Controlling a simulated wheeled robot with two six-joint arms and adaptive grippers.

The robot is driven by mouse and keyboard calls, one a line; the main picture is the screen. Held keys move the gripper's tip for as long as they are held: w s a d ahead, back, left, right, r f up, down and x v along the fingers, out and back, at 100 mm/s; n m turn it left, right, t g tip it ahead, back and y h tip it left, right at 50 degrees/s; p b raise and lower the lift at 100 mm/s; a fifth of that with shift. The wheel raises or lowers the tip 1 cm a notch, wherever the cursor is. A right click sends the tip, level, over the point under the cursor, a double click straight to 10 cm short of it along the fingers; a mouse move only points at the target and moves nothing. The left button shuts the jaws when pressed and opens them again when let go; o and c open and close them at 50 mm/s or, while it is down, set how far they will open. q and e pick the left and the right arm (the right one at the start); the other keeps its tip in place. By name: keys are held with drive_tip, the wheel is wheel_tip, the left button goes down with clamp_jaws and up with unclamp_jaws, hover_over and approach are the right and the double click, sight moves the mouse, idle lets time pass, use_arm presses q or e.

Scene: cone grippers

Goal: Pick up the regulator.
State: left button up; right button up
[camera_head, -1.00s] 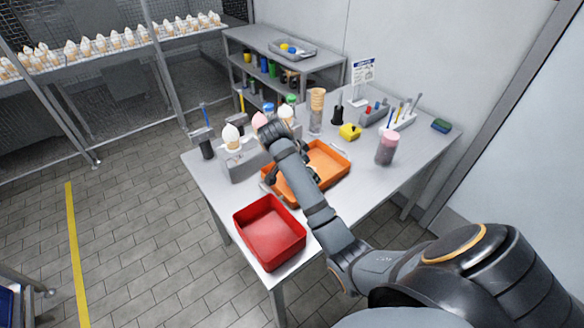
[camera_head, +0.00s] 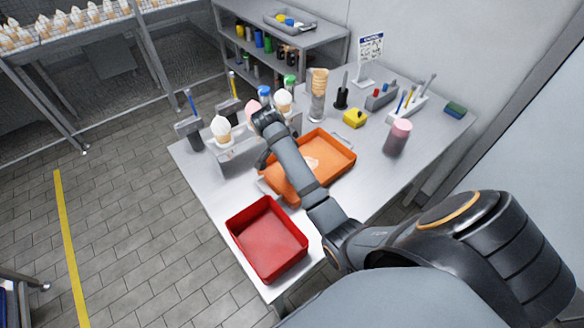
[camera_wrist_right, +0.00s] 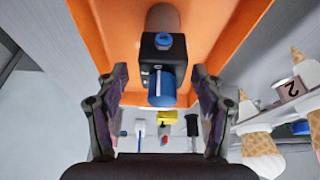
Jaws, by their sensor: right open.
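My right gripper (camera_wrist_right: 159,88) is open, with one finger on each side of the regulator and visible gaps between. In the head view my right arm reaches over the tray and hides the regulator and most of the gripper. My left gripper is not in view.
A red bin (camera_head: 268,240) stands at the table's near corner. A holder with ice cream cones (camera_head: 222,130) stands left of the tray. A pink-lidded jar (camera_head: 398,137), a yellow object (camera_head: 355,118) and a cone stack (camera_head: 318,90) stand beyond it. The right table edge is mostly clear.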

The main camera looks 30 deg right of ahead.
drive_tip(key=shift+f+p, duration=0.35)
drive_tip(key=shift+f, duration=0.3)
drive_tip(key=x, duration=0.3)
drive_tip(key=shift+a, duration=0.2)
drive_tip(key=shift+w+d+f, duration=0.1)
drive_tip(key=shift+d+f, duration=0.1)
drive_tip(key=shift+f, duration=0.2)
drive_tip(key=shift+a, duration=0.1)
drive_tip(key=c, duration=0.3)
clamp_jaws()
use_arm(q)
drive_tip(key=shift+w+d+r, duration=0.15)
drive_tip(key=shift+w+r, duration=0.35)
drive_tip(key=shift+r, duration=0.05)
use_arm(e)
drive_tip(key=shift+r, duration=0.15)
